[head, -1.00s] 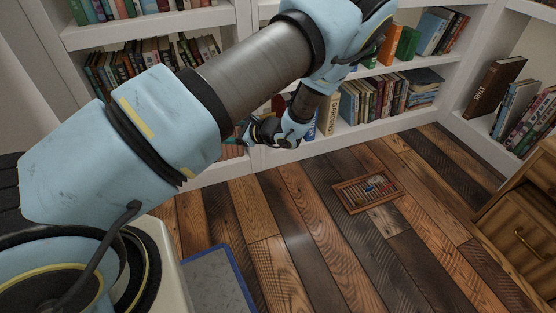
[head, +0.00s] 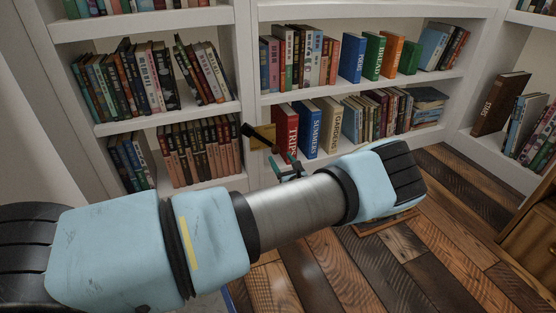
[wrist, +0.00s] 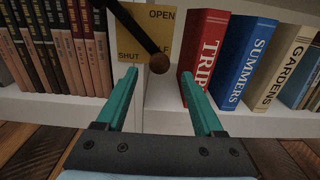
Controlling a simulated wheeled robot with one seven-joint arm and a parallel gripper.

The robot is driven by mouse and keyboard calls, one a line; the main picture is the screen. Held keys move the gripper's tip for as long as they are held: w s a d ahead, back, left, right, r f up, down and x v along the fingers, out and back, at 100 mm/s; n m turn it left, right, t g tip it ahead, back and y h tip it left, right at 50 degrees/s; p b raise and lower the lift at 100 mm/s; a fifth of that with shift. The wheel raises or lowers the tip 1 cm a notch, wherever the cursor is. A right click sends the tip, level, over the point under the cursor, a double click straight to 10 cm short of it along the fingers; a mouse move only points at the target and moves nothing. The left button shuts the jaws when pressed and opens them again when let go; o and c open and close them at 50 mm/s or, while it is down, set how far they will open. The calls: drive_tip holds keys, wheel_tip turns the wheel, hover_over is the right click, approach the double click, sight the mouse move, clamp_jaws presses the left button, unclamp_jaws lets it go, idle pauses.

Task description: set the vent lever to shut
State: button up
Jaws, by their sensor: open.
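The vent lever (head: 259,137) is a dark bar in front of a yellow plate (head: 257,146) on the bookcase, between two groups of books. In the wrist view the lever (wrist: 140,33) slants from upper left down to a round brown knob (wrist: 159,63). The plate (wrist: 164,22) reads OPEN at upper right and SHUT at lower left; a lower right label is partly hidden. I cannot tell which label the lever is set to. My gripper (wrist: 159,75) is open and empty, its teal fingers pointing at the plate. The knob appears between the fingertips; contact is not clear. The gripper (head: 289,169) also shows below the plate.
A red book (wrist: 205,55) and a blue book (wrist: 246,62) stand close right of the plate. Brown books (wrist: 60,45) stand to its left. The white shelf edge (wrist: 170,120) runs below. A framed item (head: 385,225) lies on the floor, partly behind my arm.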

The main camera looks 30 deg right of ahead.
sight(276, 152)
drive_tip(key=shift+w+d+b, duration=0.2)
drive_tip(key=shift+w+b, duration=0.25)
drive_tip(key=shift+w, duration=1.3)
clamp_jaws()
